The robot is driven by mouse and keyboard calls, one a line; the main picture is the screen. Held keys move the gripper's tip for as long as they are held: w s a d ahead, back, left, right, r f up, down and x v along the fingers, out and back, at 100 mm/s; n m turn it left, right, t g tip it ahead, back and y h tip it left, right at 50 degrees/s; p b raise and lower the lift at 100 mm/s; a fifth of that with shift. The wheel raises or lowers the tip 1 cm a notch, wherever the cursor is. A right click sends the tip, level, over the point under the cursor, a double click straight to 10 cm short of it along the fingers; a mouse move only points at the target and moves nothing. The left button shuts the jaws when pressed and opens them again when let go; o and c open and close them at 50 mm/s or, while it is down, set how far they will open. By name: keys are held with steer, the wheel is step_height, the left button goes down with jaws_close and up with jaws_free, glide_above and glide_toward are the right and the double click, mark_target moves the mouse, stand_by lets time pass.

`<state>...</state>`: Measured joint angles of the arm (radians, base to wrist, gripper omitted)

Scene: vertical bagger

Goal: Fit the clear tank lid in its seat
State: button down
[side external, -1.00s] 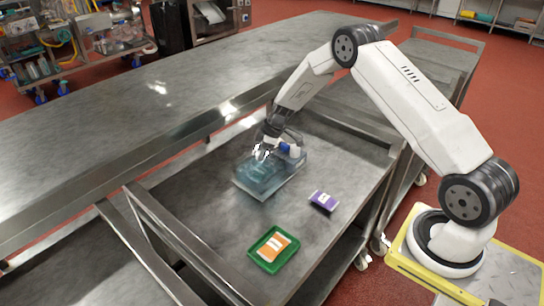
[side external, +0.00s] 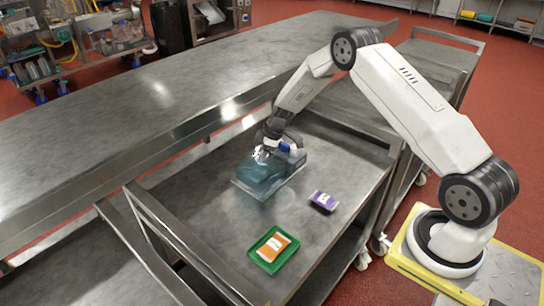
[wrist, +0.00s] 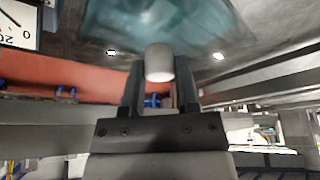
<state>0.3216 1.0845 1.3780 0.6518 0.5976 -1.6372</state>
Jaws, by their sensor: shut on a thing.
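The tank (side external: 256,184) is a translucent blue-green box on the steel cart. The clear lid is hard to tell apart from the tank in the side view; in the wrist view a translucent teal panel (wrist: 165,18), likely the lid, shows at the top. My gripper (side external: 262,154) is over the tank's top, at its far left part. In the wrist view its dark fingers (wrist: 159,85) are shut on a pale rounded knob (wrist: 159,62). Whether the lid lies flat in its seat or tilted, I cannot tell.
Blue and white parts (side external: 292,149) sit by the tank's far right corner. A purple packet (side external: 323,201) lies to its right. A green tray (side external: 258,258) with an orange-and-white packet stands nearer. The cart has raised rails (side external: 366,214). Bare cart top lies left of the tray.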

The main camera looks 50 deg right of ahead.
jaws_free()
stand_by(0.4)
steer(key=shift+v, duration=3.45)
steer(key=v, duration=0.8)
